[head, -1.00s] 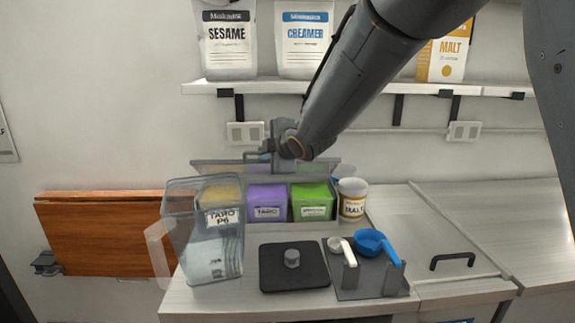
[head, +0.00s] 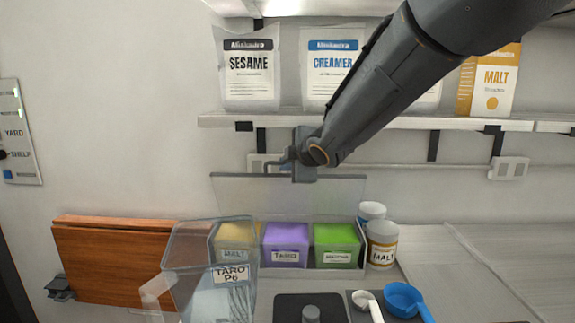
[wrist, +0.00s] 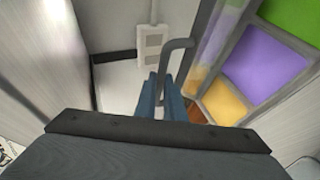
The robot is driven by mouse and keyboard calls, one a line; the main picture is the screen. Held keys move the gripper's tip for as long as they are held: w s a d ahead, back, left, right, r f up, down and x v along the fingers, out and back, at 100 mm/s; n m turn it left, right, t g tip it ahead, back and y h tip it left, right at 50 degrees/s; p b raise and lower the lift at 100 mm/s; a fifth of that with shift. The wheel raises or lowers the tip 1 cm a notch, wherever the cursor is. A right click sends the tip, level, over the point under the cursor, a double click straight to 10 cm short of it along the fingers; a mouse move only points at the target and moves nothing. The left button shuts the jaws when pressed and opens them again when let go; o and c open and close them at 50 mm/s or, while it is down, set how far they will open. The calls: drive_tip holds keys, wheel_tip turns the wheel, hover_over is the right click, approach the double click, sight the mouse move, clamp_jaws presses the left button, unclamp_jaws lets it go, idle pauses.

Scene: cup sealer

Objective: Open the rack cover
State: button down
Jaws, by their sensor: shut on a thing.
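The rack cover (head: 335,198) is a clear, grey-edged panel. In the head view it stands raised, nearly upright, behind the open-topped rack (head: 361,243). Yellow, purple and green compartments show below it. My gripper (head: 292,165) is at the cover's top edge, shut on its grey handle (wrist: 178,58). In the wrist view the blue-grey fingers (wrist: 160,98) are around the handle's bar, with the coloured compartments to the right. The exact contact is small in the head view.
A clear pitcher (head: 203,278) stands in front of the rack's left end. White jars (head: 382,244) stand at its right. A black tamper plate (head: 310,308) and a blue scoop (head: 404,299) are in front. A shelf (head: 400,122) with bags hangs above, close to my arm.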

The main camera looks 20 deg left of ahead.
drive_tip(key=shift+s+f, duration=0.1)
drive_tip(key=shift+f, duration=0.5)
drive_tip(key=c, duration=1.8)
unclamp_jaws()
drive_tip(key=shift+c, duration=0.2)
drive_tip(key=shift+r, duration=0.3)
drive_tip(key=v, duration=0.7)
drive_tip(key=shift+d+r+b, duration=0.15)
drive_tip(key=shift+d+b, duration=0.05)
drive_tip(key=shift+b, duration=0.1)
drive_tip(key=shift+s, duration=0.1)
